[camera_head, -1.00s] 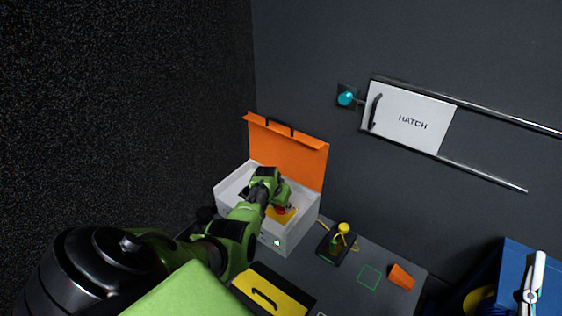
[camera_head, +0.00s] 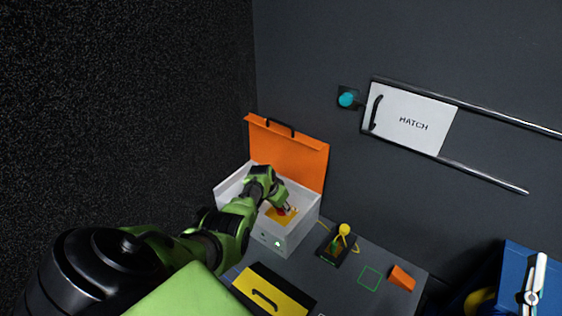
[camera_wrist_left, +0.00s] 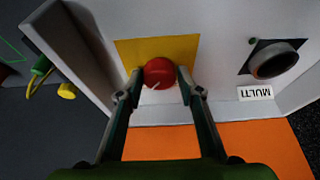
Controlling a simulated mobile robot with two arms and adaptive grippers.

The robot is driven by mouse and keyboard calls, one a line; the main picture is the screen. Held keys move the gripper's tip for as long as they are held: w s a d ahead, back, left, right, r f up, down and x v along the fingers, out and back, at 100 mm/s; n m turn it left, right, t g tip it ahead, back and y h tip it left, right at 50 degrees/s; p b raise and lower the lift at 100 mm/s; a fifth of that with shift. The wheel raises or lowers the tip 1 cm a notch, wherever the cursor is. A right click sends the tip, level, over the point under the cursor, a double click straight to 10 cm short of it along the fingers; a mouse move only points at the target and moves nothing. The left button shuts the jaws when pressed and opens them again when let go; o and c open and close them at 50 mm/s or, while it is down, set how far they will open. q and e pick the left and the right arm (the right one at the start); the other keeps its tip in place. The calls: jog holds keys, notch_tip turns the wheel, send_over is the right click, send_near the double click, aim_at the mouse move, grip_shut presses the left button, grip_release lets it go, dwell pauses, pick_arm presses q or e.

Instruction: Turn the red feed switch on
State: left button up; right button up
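The red feed switch (camera_wrist_left: 159,73) is a round red knob with a small pale mark, set on a yellow plate (camera_wrist_left: 185,48) inside a white box. In the head view the red knob (camera_head: 282,211) is partly covered by my left gripper (camera_head: 287,206), which reaches down into the box. In the left wrist view my left gripper (camera_wrist_left: 159,74) has one fingertip on each side of the knob, and they appear to press against it. The right gripper is not in view.
The white box (camera_head: 291,238) has a raised orange lid (camera_head: 290,155) and walls around my fingers. A yellow-topped device (camera_head: 344,230) and an orange wedge (camera_head: 402,278) stand on the table.

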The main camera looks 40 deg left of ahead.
pick_arm(q)
jog(key=shift+o, duration=0.6)
jog(key=shift+r, duration=0.15)
jog(key=shift+s+r, duration=0.1)
jog(key=shift+r, duration=0.1)
jog(key=v, duration=1.1)
jog(key=shift+r, duration=0.1)
